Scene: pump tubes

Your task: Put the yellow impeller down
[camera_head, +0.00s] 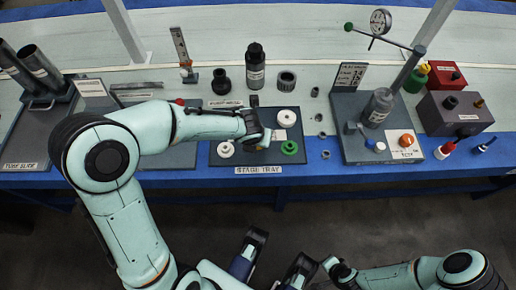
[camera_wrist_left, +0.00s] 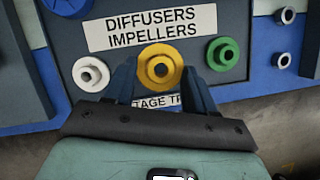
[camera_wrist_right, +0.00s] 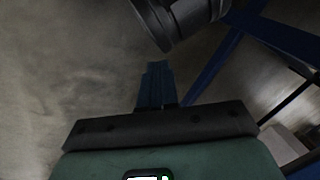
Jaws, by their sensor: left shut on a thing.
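My left gripper (camera_wrist_left: 162,88) is shut on the yellow impeller (camera_wrist_left: 160,64), which sits between its fingertips with its face to the wrist camera. In the head view the left gripper (camera_head: 262,137) is over the stage tray (camera_head: 219,160) and hides most of the impeller. I cannot tell whether the impeller touches the tray. In the left wrist view a white part (camera_wrist_left: 91,74) lies left of it and a green part (camera_wrist_left: 223,54) right of it. My right gripper (camera_wrist_right: 156,85) is shut and empty, away from the tray, over the floor.
Another white part (camera_head: 286,117) sits at the tray's back right. Small grey rings (camera_head: 325,154) lie right of the tray. A black bottle (camera_head: 255,66) stands behind it. A gauge stand (camera_head: 405,75) is further right. The blue bench edge (camera_head: 330,172) runs in front.

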